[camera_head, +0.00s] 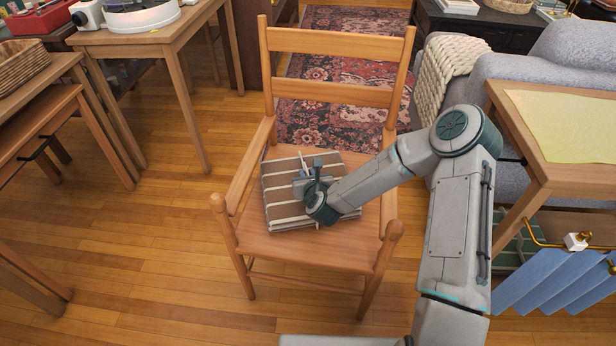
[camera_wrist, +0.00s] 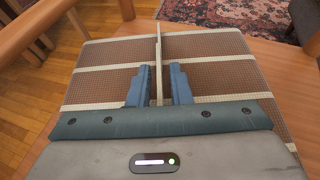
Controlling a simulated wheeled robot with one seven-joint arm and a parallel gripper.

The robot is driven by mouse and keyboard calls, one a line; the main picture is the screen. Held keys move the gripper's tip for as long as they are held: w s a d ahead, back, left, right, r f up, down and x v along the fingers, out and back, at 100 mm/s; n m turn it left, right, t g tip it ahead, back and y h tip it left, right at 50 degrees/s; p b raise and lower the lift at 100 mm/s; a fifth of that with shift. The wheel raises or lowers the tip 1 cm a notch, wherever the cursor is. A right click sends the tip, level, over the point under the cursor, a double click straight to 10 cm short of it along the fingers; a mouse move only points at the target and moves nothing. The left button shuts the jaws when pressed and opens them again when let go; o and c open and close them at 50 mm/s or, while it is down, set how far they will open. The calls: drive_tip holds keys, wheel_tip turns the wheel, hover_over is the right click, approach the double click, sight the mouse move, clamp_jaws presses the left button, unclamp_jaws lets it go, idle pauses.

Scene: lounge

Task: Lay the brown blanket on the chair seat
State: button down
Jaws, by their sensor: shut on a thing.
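The brown blanket (camera_head: 280,186), a folded rectangle with pale stripes, is on the wooden chair's seat (camera_head: 335,245), towards its back left. It also fills the middle of the wrist view (camera_wrist: 218,80), looking flat. My gripper (camera_head: 305,180) is over the blanket, pointing down. In the wrist view its blue fingers (camera_wrist: 161,76) stand on either side of a thin, pale upright ridge of the blanket and pinch it. The blanket looks to be resting on the seat; any small gap beneath it cannot be made out. My wrist hides part of its right side.
The chair's armrests (camera_head: 251,165) flank the seat, and its slatted back (camera_head: 335,92) rises behind. My arm reaches in over the right armrest. A side table (camera_head: 580,175) with a yellow cloth and a grey sofa (camera_head: 510,75) stand right. Wooden tables (camera_head: 150,38) stand left.

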drive_tip(key=shift+r, duration=0.1)
drive_tip(key=shift+f, duration=0.2)
drive_tip(key=c, duration=1.3)
unclamp_jaws()
drive_tip(key=shift+r, duration=0.1)
